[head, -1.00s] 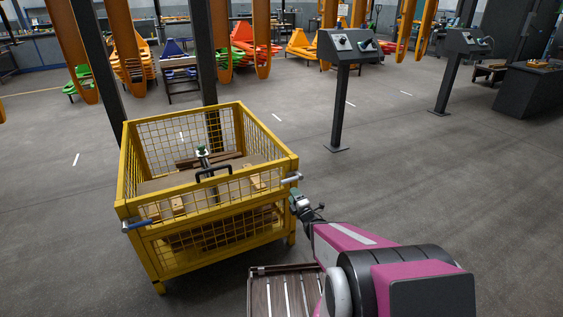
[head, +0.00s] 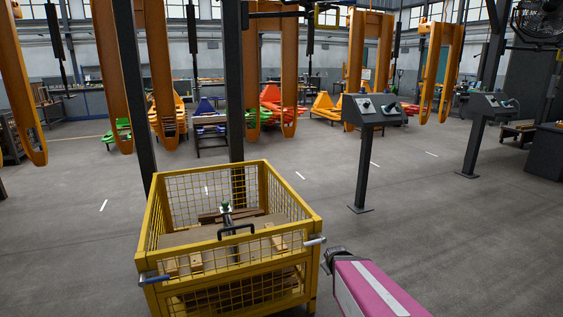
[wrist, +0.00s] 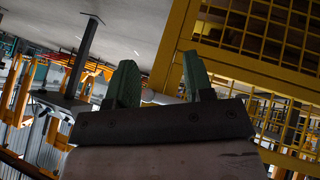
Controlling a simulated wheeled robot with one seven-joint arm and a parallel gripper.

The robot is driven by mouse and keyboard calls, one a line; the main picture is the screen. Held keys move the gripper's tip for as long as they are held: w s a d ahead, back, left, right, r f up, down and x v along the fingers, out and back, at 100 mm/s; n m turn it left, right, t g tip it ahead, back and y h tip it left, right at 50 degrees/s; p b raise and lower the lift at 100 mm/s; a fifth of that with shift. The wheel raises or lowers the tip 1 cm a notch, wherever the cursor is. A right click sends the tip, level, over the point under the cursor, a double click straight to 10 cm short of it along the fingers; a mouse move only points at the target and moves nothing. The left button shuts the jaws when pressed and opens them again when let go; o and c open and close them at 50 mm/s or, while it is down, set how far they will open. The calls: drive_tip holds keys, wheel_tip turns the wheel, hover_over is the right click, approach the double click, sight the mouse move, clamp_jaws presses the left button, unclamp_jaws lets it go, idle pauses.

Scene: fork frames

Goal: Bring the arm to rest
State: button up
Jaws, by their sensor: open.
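In the wrist view, my gripper (wrist: 160,84) shows two green fingers standing apart with nothing held between them. In the head view, my magenta arm (head: 372,292) enters at the bottom right, beside the right side of a yellow mesh crate (head: 293,190). My fingers cannot be made out in the head view. The crate's yellow frame and mesh also fill the upper right of the wrist view (wrist: 225,65). I cannot tell how far my fingers are from the crate.
In the crate are wooden pieces and an upright dark rod with a green top (head: 226,209). A grey control pedestal (head: 363,165) stands to the right, with another (head: 478,135) beyond it. Orange uprights stand behind. The floor between the crate and the pedestals is clear.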

drive_tip(key=s+a+r+m+g, duration=0.1)
drive_tip(key=s+r+m+g, duration=0.1)
drive_tip(key=s, duration=0.3)
drive_tip(key=s+a+r+m+g+y, duration=0.1)
drive_tip(key=s+r+m+g, duration=0.2)
drive_tip(key=s+m+g, duration=0.1)
drive_tip(key=shift+s+g, duration=0.7)
drive_tip(key=shift+s, duration=0.3)
